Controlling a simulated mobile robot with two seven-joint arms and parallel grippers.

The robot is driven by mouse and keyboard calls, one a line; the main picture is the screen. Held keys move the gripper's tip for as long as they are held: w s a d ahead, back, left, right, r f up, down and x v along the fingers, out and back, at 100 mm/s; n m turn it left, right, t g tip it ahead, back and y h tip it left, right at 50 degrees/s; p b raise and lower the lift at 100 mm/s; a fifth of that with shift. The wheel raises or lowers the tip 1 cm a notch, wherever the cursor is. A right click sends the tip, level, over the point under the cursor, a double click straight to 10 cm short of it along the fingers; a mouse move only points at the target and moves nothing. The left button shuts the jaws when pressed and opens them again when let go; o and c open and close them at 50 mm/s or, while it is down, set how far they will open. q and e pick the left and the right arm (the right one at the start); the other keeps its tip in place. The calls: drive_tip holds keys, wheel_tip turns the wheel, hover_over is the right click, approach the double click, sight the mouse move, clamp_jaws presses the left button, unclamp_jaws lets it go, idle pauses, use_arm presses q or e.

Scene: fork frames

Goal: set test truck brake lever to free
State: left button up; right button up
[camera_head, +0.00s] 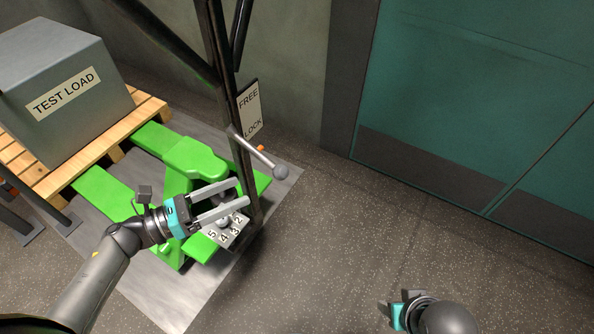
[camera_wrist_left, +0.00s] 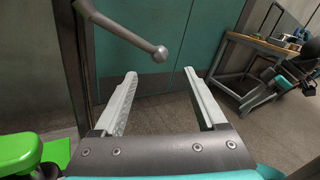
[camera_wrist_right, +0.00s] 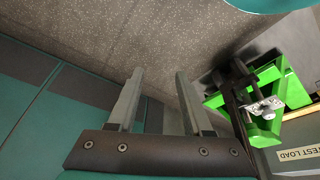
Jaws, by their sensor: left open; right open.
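The brake lever (camera_head: 256,151) is a grey rod with a round ball knob (camera_head: 281,172). It is fixed to a dark post and slants down to the right. A plate (camera_head: 249,112) on the post reads FREE above and LOCK below, and the lever crosses near LOCK. My left gripper (camera_head: 240,194) is open and empty, below and left of the knob. In the left wrist view the lever (camera_wrist_left: 120,33) shows beyond and above the open fingers, apart from them. My right gripper shows open and empty in its wrist view (camera_wrist_right: 157,95), away from the lever.
The green test truck (camera_head: 195,158) stands on a grey floor plate (camera_head: 170,304). A grey TEST LOAD box (camera_head: 62,85) sits on a wooden pallet (camera_head: 150,108) at left. Number tags (camera_head: 230,230) lie below my left gripper. A teal door (camera_head: 470,90) stands at right. The floor there is clear.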

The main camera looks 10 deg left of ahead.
use_arm(q)
drive_tip(key=b+x, duration=0.2)
drive_tip(key=x, duration=1.2)
drive_tip(key=shift+w+d, duration=0.2)
drive_tip(key=shift+w, duration=0.05)
use_arm(e)
drive_tip(key=shift+t, duration=0.4)
wheel_tip(320, 180, up, 5)
drive_tip(key=shift+f, duration=0.15)
use_arm(q)
clamp_jaws()
use_arm(e)
drive_tip(key=shift+w, duration=0.1)
